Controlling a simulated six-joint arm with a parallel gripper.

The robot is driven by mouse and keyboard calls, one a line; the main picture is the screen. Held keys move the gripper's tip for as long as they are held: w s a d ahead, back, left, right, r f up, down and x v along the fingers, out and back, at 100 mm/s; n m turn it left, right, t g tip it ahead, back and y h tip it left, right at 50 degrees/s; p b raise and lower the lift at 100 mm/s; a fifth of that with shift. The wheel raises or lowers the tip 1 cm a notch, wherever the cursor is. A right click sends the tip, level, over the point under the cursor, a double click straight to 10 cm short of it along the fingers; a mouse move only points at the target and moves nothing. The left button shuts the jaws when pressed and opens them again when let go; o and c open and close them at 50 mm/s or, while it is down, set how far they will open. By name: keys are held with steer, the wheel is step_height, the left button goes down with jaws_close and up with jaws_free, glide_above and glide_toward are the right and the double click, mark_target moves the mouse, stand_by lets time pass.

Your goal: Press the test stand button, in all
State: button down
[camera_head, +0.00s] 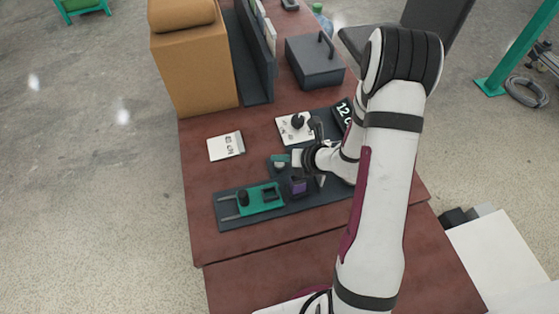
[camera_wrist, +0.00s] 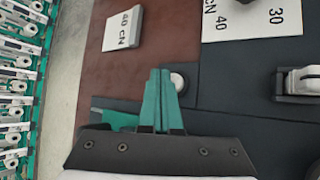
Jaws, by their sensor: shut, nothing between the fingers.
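In the wrist view, a round pale button (camera_wrist: 177,81) stands on the dark test stand plate (camera_wrist: 228,72). My gripper (camera_wrist: 160,72) has its two teal fingers together and empty. Their tips are immediately left of the button in this view and cover part of its left side. I cannot tell whether they touch it or how high they are above the plate. In the head view, my gripper's dark wrist end (camera_head: 312,158) is over the test stand, and its tips are hard to make out. The stand's plate (camera_head: 310,208) carries a green fixture (camera_head: 259,200).
A 40 cN card (camera_head: 225,146) lies left of the stand. A white dial card (camera_head: 293,128) with a black knob is behind my gripper. A purple-topped block (camera_head: 298,186) stands nearby. A grey case (camera_head: 315,64) and a cardboard box (camera_head: 193,65) are farther back. The front table surface is clear.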

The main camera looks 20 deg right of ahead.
steer(key=shift+s+d+f, duration=0.15)
steer(key=shift+d+f, duration=0.3)
steer(key=shift+f, duration=0.2)
steer(key=shift+s+d+r, duration=0.25)
steer(key=shift+d+r, duration=0.05)
steer(key=shift+r, duration=2.25)
steer(key=shift+a+r, duration=0.1)
steer(key=shift+r, duration=0.45)
